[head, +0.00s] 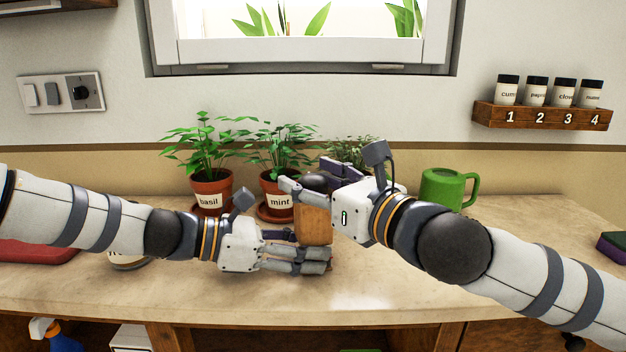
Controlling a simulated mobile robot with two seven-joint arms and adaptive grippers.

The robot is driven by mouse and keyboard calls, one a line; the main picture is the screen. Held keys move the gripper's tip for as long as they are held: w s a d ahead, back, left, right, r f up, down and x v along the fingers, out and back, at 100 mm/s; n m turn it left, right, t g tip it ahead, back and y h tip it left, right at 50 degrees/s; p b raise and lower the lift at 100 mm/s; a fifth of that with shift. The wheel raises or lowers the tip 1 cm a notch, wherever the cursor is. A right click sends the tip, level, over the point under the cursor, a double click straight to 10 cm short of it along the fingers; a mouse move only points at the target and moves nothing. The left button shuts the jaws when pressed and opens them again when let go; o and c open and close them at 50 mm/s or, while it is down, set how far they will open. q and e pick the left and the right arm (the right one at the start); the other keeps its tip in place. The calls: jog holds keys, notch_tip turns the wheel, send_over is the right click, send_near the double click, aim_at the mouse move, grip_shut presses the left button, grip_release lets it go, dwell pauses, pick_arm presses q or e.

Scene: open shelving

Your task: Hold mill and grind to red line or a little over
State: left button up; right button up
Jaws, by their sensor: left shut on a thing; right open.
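The mill (314,222) shows as a wooden block-like body standing upright over the counter, with a dark rounded top (316,181). My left gripper (316,252) is shut around its lower part, and its fingers hide much of that part. My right gripper (313,183) is open at the mill's top, with its fingers on either side of the dark top. I cannot tell whether they touch it. No red line or ground spice is visible; the fingers and arms may hide them.
Behind the mill stand potted basil (211,193), mint (279,197) and a third plant (352,150). A green mug (440,189) is behind my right arm. A labelled round container (128,260) is partly hidden by my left arm. The front counter (400,300) is clear.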

jog(key=c, duration=1.1)
jog(key=shift+c, duration=0.2)
jog(key=shift+m+t+h, duration=0.3)
jog(key=shift+h, duration=0.1)
jog(key=m+t+h, duration=0.1)
jog(key=m+h, duration=0.1)
jog(key=h, duration=0.1)
jog(key=shift+a+t, duration=0.1)
jog(key=shift+t, duration=0.3)
jog(key=shift+m+t+h, duration=0.4)
jog(key=shift+m+h, duration=0.9)
jog(key=shift+h, duration=0.6)
jog(key=shift+m+t+h, duration=0.4)
jog(key=shift+m+h, duration=0.9)
jog(key=shift+h, duration=0.6)
jog(key=o, duration=1.1)
jog(key=shift+o, duration=0.2)
